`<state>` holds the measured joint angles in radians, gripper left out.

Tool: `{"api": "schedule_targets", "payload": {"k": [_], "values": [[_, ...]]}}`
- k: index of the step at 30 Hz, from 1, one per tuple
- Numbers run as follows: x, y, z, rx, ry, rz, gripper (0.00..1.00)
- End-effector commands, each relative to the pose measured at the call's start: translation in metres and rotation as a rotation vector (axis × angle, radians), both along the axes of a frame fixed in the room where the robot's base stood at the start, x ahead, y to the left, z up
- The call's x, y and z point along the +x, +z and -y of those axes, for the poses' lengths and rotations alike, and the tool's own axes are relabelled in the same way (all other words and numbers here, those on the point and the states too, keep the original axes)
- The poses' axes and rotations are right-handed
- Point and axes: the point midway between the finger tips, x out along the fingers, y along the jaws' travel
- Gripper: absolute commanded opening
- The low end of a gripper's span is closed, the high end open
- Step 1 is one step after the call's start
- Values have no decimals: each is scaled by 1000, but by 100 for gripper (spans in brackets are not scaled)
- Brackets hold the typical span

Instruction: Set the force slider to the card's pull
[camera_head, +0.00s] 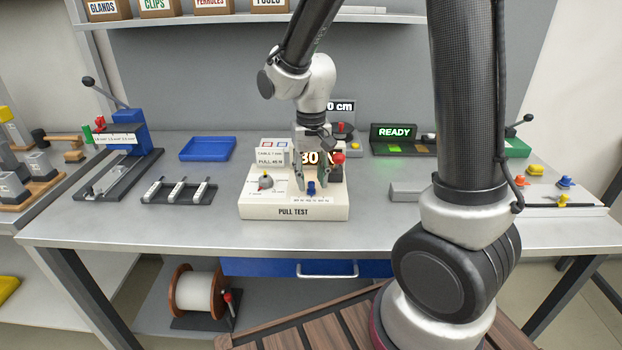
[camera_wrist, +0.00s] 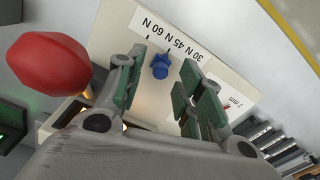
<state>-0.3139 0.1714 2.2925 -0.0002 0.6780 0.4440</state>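The white PULL TEST box (camera_head: 259,208) stands at the middle of the bench. Its blue slider knob (camera_head: 311,188) shows in the wrist view (camera_wrist: 160,66) beside a scale strip (camera_wrist: 178,38) marked 30 N, 45 N and 60 N. The lit display (camera_head: 318,157) reads 30, partly hidden by my gripper. The card (camera_head: 270,157) at the box's back left has a PULL line, its number too small to read surely. My gripper (camera_head: 311,187) points down over the box. Its fingers are apart and empty (camera_wrist: 163,82), with the blue knob in the gap between them; no contact shows.
A red-ball lever (camera_head: 338,158) rises close beside my gripper and looms large in the wrist view (camera_wrist: 48,64). A dial (camera_head: 266,181) sits on the box's left. A rack (camera_head: 179,191) and blue tray (camera_head: 208,148) lie left. A READY display (camera_head: 394,133) stands behind right.

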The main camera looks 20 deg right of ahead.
Motion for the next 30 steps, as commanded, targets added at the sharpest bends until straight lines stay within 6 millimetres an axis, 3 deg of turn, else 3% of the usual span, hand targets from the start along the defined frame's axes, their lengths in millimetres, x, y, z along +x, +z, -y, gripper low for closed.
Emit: {"api": "schedule_targets", "payload": {"k": [9, 15, 20, 30], "values": [[1, 69, 0, 2, 0, 6, 37], [1, 100, 0, 1, 0, 4, 37], [1, 110, 0, 1, 0, 2, 37], [0, 110, 0, 1, 0, 2, 37]]}}
